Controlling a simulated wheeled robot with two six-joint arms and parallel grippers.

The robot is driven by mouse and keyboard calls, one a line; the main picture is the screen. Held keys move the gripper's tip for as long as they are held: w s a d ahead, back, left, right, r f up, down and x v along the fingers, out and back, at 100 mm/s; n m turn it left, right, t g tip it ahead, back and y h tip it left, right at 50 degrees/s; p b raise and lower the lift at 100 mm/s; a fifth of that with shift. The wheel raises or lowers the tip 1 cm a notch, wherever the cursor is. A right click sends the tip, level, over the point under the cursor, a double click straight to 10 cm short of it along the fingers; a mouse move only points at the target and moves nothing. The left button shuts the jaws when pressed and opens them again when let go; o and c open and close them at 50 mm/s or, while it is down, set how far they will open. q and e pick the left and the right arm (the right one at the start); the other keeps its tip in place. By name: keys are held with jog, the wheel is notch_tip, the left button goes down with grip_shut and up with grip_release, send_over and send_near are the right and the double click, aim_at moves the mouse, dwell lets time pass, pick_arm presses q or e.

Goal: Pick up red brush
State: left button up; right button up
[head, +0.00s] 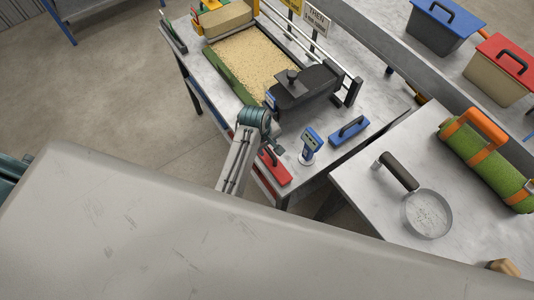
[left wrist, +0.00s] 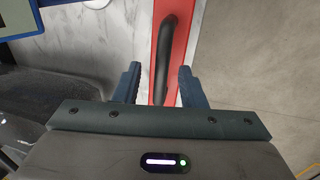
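The red brush (head: 275,173) lies on the metal table near its front edge, with a black handle on top. In the left wrist view, its red body (left wrist: 180,45) runs up the picture, and its black handle (left wrist: 163,55) lies between the fingers. My left gripper (left wrist: 160,80) is open, one finger on each side of the handle, with visible gaps to it. In the head view my left gripper (head: 266,150) is at the far end of the brush and partly covers it. How far the fingertips are above the handle is hard to tell. My right gripper is not in view.
A blue handheld device (head: 311,146) and a blue brush (head: 349,131) stand right of the red brush. A black lidded box (head: 305,92) and a grain-filled tray (head: 231,76) are behind. A pan (head: 428,214) and green roll (head: 485,160) are on the right table.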

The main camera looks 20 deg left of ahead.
aim_at(267, 149)
pick_arm(q)
jog(key=shift+w+d+f+p, duration=0.15)
jog(key=shift+f+p, duration=0.15)
jog(key=shift+f, duration=1.2)
grip_shut()
